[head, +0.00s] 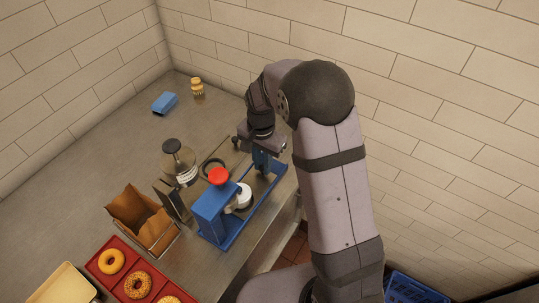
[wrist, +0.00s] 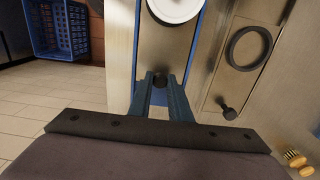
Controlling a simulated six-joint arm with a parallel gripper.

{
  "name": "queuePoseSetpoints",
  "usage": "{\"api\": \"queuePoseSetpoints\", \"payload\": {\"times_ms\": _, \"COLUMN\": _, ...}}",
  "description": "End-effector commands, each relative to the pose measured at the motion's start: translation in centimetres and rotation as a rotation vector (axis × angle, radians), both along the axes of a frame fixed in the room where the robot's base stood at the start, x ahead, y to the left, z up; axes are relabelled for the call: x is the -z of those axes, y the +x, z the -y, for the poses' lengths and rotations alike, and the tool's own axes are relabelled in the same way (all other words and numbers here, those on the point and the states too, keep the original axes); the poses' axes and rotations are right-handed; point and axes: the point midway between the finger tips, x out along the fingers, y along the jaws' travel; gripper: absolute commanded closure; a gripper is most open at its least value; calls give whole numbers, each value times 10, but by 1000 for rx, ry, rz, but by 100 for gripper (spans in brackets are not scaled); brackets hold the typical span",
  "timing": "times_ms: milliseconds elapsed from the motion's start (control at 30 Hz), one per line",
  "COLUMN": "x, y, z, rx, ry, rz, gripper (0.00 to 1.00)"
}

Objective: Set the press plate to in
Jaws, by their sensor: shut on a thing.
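The blue press (head: 213,213) with a red top (head: 218,176) stands on the metal counter. A blue-edged base runs from it toward the back, and a round white disc (head: 244,197) sits beside the press body. In the wrist view the white disc (wrist: 175,8) is at the top edge, over a metal plate (wrist: 168,45) between blue rails. My gripper (head: 263,168) is over the far end of this base. In the wrist view my gripper's fingers (wrist: 161,88) are shut on a small dark knob (wrist: 161,80) at the plate's near end.
A dark ring (wrist: 249,48) and a second dark knob (wrist: 229,112) lie on the neighbouring strip. The back-left counter is mostly clear.

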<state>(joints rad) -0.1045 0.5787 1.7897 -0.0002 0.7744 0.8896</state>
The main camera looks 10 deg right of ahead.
Motion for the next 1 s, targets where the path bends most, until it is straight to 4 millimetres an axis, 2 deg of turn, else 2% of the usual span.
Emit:
{"api": "queuePoseSetpoints", "payload": {"times_ms": 133, "x": -1, "y": -15, "z": -16, "rx": -2, "ry": 1, "rz": 2, "gripper": 100}}
{"api": "queuePoseSetpoints", "payload": {"times_ms": 467, "x": -1, "y": -17, "z": -18, "rx": 1, "ry": 1, "rz": 2, "gripper": 100}}
{"api": "queuePoseSetpoints", "payload": {"times_ms": 500, "x": -1, "y": -17, "z": -18, "rx": 1, "ry": 1, "rz": 2, "gripper": 75}}
{"api": "queuePoseSetpoints", "payload": {"times_ms": 567, "x": -1, "y": -17, "z": -18, "rx": 1, "ry": 1, "rz": 2, "gripper": 65}}
{"api": "queuePoseSetpoints", "payload": {"times_ms": 867, "x": -1, "y": -17, "z": -17, "rx": 1, "ry": 1, "rz": 2, "gripper": 65}}
{"api": "queuePoseSetpoints", "payload": {"times_ms": 1000, "x": -7, "y": -16, "z": -17, "rx": 1, "ry": 1, "rz": 4, "gripper": 65}}
